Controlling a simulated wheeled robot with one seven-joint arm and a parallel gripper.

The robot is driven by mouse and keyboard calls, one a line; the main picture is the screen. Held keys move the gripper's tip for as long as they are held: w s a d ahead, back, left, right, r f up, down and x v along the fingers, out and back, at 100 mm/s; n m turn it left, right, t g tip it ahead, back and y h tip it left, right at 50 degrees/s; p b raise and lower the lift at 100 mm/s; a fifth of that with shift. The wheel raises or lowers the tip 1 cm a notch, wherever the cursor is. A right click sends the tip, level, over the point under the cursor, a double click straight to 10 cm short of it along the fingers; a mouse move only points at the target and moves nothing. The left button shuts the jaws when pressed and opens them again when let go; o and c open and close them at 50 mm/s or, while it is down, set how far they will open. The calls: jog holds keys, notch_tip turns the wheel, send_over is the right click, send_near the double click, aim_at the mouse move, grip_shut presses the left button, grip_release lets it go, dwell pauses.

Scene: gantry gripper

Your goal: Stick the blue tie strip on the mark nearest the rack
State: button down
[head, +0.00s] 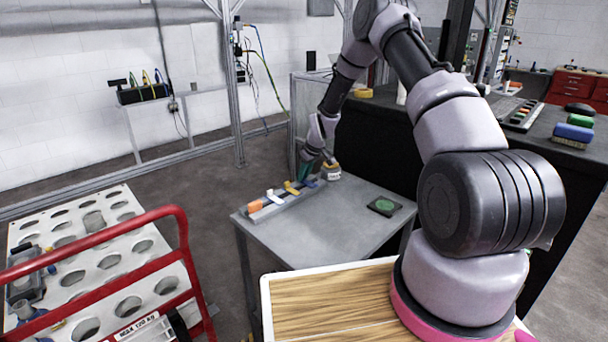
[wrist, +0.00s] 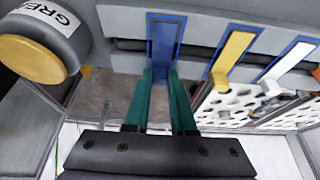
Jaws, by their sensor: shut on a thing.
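The blue tie strip (wrist: 164,40) stands against the grey rack (wrist: 205,57) in the wrist view, inside a dark blue outline. Its lower end runs down between the teal fingers of my gripper (wrist: 160,76), which are shut on it. In the head view my gripper (head: 305,171) is at the far end of the rack (head: 270,211) on the grey table, and the blue strip (head: 312,183) shows only in part beside it. A yellow strip (wrist: 232,55) and a white strip (wrist: 290,58) sit along the same rack. I cannot make out a separate mark with certainty.
A grey round container (wrist: 62,28) with a label and yellow-orange end is close beside my gripper. A dark square pad with a green patch (head: 384,206) lies on the grey table (head: 335,225). A red-railed cart (head: 95,245) stands left. The table's front is clear.

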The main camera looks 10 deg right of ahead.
jog(key=shift+c, duration=1)
grip_release()
notch_tip(320, 180, up, 7)
dwell(0.4)
